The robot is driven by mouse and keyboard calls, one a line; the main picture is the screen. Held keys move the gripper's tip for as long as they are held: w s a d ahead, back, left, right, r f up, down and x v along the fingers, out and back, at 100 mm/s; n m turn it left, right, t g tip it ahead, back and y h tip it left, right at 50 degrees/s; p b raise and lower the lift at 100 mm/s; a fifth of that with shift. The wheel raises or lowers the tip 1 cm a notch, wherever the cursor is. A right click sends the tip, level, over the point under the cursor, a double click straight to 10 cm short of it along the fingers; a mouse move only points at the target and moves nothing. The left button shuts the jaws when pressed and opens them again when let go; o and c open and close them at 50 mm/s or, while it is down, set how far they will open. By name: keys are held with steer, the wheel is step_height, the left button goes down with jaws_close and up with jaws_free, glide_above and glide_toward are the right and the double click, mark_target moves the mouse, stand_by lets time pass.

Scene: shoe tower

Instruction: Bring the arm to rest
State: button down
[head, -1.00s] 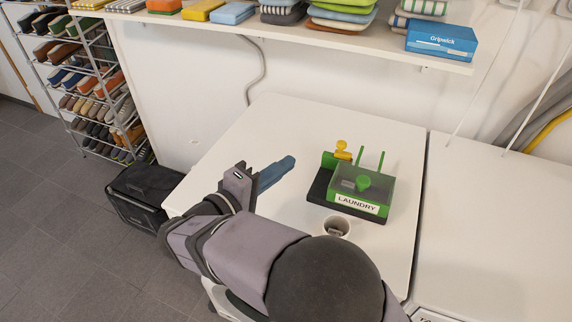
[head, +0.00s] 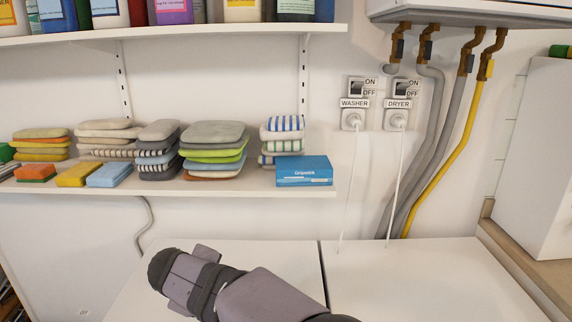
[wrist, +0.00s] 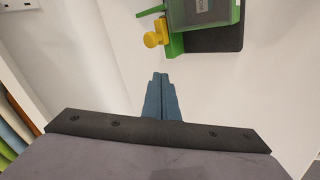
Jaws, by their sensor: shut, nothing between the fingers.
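My gripper (wrist: 160,82) shows in the wrist view with its blue fingers together and nothing between them. It is over the white machine top, apart from the green laundry box (wrist: 200,14) at the top of that view. The box has a yellow knob (wrist: 153,38) at its left and a dark base (wrist: 215,40). In the head view my arm reaches across the lower middle above the white machine top (head: 140,290). The fingers are not visible in the head view, and the laundry box is out of that frame.
A wall shelf (head: 120,188) holds folded cloths, sponges and a blue box (head: 304,171). Bottles stand on a shelf above. Pipes (head: 425,150) and plugged-in cords run down the wall behind the machines. The right machine top (head: 430,285) is bare.

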steer(key=w+d+r+m+g+p, duration=0.1)
steer(key=w+d+r+m, duration=0.15)
steer(key=d, duration=0.75)
steer(key=w+d+r+m, duration=0.1)
steer(key=d+r+m, duration=0.15)
steer(key=d, duration=0.75)
steer(key=s+d+f+m+g+p, duration=0.2)
steer(key=s+d+f+m, duration=0.1)
steer(key=s, duration=0.6)
steer(key=s+d+f+m+g+p, duration=0.2)
steer(key=s+d+f+m, duration=0.1)
steer(key=s, duration=0.7)
steer(key=s+d+f+m+g+p, duration=0.2)
steer(key=s+d+f, duration=0.3)
steer(key=s, duration=0.4)
steer(key=shift+s+d+m+g+p, duration=0.15)
steer(key=shift+d+m+g+p, duration=0.2)
steer(key=shift+d+m+g, duration=0.25)
steer(key=shift+d+f, duration=0.1)
